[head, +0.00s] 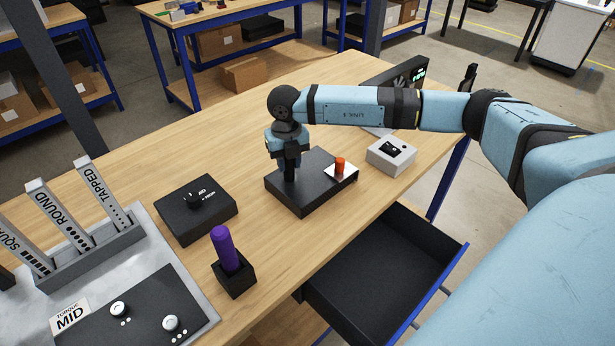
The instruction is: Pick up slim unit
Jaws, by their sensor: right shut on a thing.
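A low, flat black unit (314,198), which I take to be the slim unit, is at the middle of the wooden bench. An orange-red cylinder (340,166) on a white patch is at its right side. My right gripper (291,176) points down over the left part of this unit, with its fingers shut at its top. The part between the fingers is hidden by the dark fingers themselves. I cannot tell whether the unit is clear of the bench. My left gripper is out of view.
A black box with a knob (190,212) and a purple handle in a black holder (225,248) stand left. A white box (391,155) is at right. Labelled slots (90,258) fill the left. An open drawer (420,235) juts out in front. Bare bench lies behind.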

